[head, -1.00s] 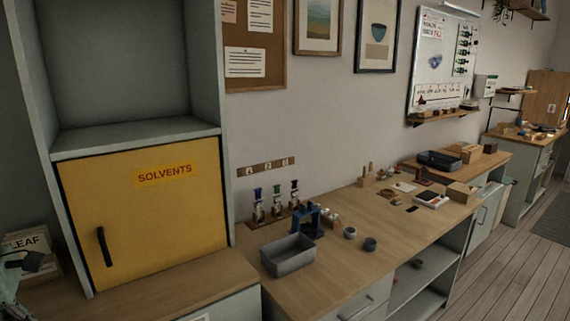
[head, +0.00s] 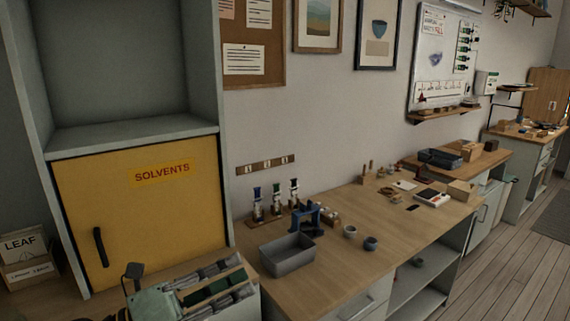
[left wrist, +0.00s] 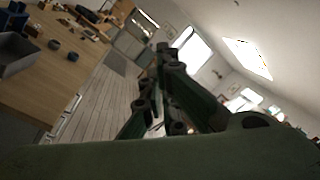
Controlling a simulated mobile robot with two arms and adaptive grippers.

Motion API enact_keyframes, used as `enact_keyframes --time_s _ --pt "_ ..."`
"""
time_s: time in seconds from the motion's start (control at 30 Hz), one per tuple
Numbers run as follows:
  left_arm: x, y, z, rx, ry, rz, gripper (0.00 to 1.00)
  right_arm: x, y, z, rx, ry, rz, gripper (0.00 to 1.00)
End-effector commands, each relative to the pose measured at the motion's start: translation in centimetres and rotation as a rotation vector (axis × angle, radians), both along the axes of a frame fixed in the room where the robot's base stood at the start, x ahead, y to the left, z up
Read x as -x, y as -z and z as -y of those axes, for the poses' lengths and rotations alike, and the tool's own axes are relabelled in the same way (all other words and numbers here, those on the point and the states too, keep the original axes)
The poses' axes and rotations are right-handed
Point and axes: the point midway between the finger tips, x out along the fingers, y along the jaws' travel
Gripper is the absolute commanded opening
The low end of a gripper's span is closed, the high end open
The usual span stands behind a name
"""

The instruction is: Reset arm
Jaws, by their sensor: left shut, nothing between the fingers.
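My left gripper (head: 238,276) shows at the bottom left of the head view, in front of the counter below the yellow solvents cabinet (head: 140,220). Its pale green body is at the left and its dark fingers reach to the right. In the left wrist view the fingers (left wrist: 163,52) come together at their tips, shut with nothing between them. My right gripper is in neither view.
A grey bin (head: 287,256) stands on the wooden bench (head: 335,270), right of my left gripper. Behind it are a blue stand (head: 306,219) and several small bottles. Two small cups (head: 371,243) sit nearby. A LEAF box (head: 28,258) is at the far left.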

Motion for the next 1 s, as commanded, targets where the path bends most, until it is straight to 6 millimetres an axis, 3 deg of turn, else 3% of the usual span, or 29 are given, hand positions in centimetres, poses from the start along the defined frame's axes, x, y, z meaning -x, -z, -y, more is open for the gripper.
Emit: enact_keyframes --time_s 0.07,0.17,0.27,0.37,0.5,0.6,0.7,0.8,1.0 --pt "-1.2 -0.8 -1.0 0.232 -0.114 -0.132 0.0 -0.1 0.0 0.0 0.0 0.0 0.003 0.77" --pt "-2.9 -0.2 -3.8 0.498 -0.276 -0.317 0.0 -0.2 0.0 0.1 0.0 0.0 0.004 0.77" --pt "-3.9 2.9 -7.3 0.74 -0.454 -0.528 0.0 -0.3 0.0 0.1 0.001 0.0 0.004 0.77" --pt "-3.5 8.1 -10.7 0.957 -0.645 -0.761 0.0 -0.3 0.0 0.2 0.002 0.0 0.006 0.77" --pt "0.3 17.3 -13.9 1.202 -0.933 -1.103 0.0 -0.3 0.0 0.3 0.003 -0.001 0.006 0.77" --pt "4.7 23.2 -14.7 1.316 -1.126 -1.326 0.0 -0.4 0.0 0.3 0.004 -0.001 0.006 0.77" --pt "9.2 27.3 -14.5 1.385 -1.286 -1.506 0.0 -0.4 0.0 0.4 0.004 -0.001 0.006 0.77" --pt "13.3 30.1 -14.0 1.421 -1.416 -1.648 0.0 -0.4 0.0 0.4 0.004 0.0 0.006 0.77" --pt "20.6 33.3 -12.4 1.445 -1.63 -1.88 0.0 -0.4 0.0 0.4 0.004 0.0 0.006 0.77"
